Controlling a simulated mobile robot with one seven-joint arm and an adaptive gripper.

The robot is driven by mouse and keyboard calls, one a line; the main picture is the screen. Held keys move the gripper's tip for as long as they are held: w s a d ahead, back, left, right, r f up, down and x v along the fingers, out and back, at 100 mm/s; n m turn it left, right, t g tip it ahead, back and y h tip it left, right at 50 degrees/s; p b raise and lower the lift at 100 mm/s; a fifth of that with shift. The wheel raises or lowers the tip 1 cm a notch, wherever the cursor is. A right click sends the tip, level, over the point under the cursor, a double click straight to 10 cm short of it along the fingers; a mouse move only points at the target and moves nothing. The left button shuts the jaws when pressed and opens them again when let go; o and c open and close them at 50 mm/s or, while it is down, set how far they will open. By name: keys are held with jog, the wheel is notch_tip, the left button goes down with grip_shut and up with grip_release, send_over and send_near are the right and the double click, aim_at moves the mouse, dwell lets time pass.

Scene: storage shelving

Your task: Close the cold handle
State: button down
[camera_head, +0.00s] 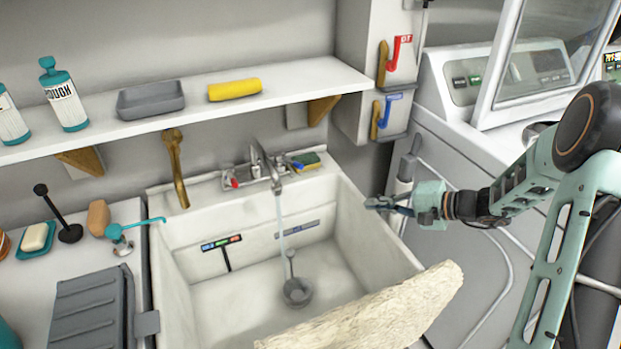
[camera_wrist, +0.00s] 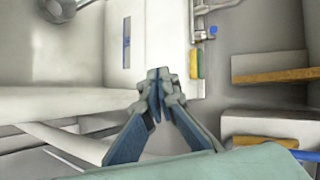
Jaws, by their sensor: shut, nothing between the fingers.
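The cold handle (camera_head: 297,165), marked blue, is on the right side of the sink faucet (camera_head: 262,163). Its blue end (camera_wrist: 213,30) also shows in the wrist view, at the upper right. Water runs from the spout into the sink (camera_head: 165,262). My gripper (camera_head: 372,204) is over the sink's right rim, to the right of the faucet and apart from the handle. In the wrist view its fingers (camera_wrist: 159,84) are together and empty. The exact turn of the cold handle is too small to tell.
A yellow and green sponge (camera_head: 306,160) lies just right of the cold handle. A red-marked handle (camera_head: 231,179) is left of the spout. A shelf (camera_head: 190,107) runs above the sink.

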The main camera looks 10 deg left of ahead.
jog(key=shift+w+d+f+m+t+y+b, duration=0.15)
jog(key=shift+w+f+m+t+y+b, duration=0.15)
jog(key=shift+f+m+t+y+b, duration=0.4)
jog(key=w+t+y, duration=0.1)
jog(key=d+r+m+t+y+b, duration=0.1)
jog(key=shift+w+d+r+m+y, duration=0.1)
jog(key=shift+w+d+m+y, duration=0.2)
jog(key=shift+w+y, duration=0.1)
jog(key=shift+w+a+r+t, duration=0.2)
jog(key=shift+a+t, duration=0.1)
jog(key=b, duration=0.2)
send_near(289, 161)
jog(key=w, duration=0.6)
jog(key=s+a, duration=0.2)
jog(key=s, duration=0.1)
